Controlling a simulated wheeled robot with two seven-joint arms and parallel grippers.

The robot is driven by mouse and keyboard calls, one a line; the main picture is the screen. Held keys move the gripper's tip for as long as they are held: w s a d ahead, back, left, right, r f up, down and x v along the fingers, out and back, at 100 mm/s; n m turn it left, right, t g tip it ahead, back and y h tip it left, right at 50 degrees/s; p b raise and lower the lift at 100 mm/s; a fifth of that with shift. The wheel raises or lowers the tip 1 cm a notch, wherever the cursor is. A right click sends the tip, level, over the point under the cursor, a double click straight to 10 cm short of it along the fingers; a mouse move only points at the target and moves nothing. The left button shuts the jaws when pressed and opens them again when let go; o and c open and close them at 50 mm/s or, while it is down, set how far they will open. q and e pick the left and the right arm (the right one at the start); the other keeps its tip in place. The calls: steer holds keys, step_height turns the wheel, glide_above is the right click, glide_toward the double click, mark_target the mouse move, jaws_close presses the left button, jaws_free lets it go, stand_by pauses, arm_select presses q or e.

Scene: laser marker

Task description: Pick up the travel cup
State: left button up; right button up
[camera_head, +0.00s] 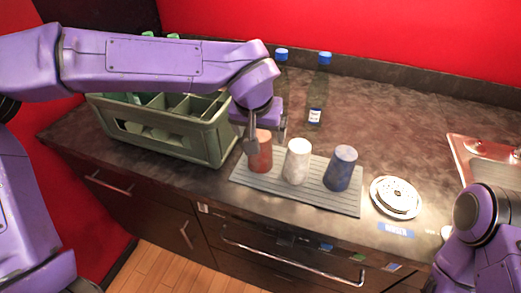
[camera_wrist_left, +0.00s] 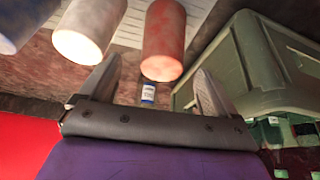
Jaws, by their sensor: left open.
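Three upright cups stand in a row on a ribbed grey mat (camera_head: 313,193): a reddish-orange cup (camera_head: 260,157) at the left, a white one (camera_head: 297,162) in the middle, and a dark blue one (camera_head: 341,169) at the right. I cannot tell which is called the travel cup. My left gripper (camera_head: 266,140) is open at the reddish cup, partly covering its upper part. In the left wrist view, the reddish cup (camera_wrist_left: 164,40) lies ahead between the spread fingers, with gaps visible at both sides. My right gripper is out of view; only my right arm shows.
A green crate (camera_head: 190,143) with dividers stands close left of the reddish cup. Two blue-capped bottles, one of them clear of my arm (camera_head: 319,90), stand at the back. A round white plate-like object (camera_head: 396,197) lies right of the mat. A sink (camera_head: 487,160) is at the far right.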

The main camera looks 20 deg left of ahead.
mark_target(260, 135)
arm_select(q)
steer(key=x, duration=0.5)
steer(key=shift+w+a+f, duration=0.15)
steer(key=shift+w+f, duration=0.05)
steer(key=c, duration=1.2)
